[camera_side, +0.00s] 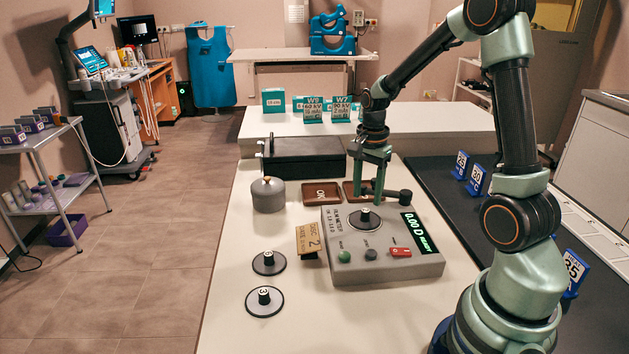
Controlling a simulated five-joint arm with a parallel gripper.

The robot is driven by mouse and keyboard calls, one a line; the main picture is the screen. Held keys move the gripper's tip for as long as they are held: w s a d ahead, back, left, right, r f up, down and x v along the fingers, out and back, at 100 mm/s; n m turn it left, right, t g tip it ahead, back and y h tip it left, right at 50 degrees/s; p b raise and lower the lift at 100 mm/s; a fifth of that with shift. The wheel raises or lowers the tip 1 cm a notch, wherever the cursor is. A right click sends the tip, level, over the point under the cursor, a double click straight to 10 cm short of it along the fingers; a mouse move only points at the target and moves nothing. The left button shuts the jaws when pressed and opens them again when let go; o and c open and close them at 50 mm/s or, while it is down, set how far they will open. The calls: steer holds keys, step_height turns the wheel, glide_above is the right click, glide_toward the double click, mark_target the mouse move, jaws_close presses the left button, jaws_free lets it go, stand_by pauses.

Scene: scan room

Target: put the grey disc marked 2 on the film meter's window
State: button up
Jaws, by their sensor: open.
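The film meter (390,268) is a grey box with a green readout showing "0.00 D READY". A grey disc with a black knob (351,222) lies flat on its top, at the window. The mark on that knob looks like a 2, but it is small. My gripper (368,193) is open and empty, pointing down, just above and behind this disc, apart from its knob. Two other grey discs with black knobs lie on the white table left of the meter, one farther back (258,266) and one nearer (255,308); their marks are hard to read.
A card reading "DISC 2" (308,241) stands at the meter's left. A grey lidded pot (268,196), brown trays (320,195) and a black case (302,157) stand behind. A dark bar with a round end (402,197) is near my gripper.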

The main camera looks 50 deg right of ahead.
mark_target(365, 210)
step_height(365, 210, up, 8)
steer(key=s+a+r+n+t, duration=0.2)
steer(key=s+a+r+n, duration=0.1)
steer(key=a+n, duration=0.6)
steer(key=s+a+r+n+t, duration=0.3)
steer(key=a+n, duration=0.5)
steer(key=n, duration=0.1)
steer(key=shift+a+t, duration=0.3)
steer(key=shift+a, duration=0.05)
steer(key=shift+o, duration=0.2)
steer(key=shift+r, duration=0.1)
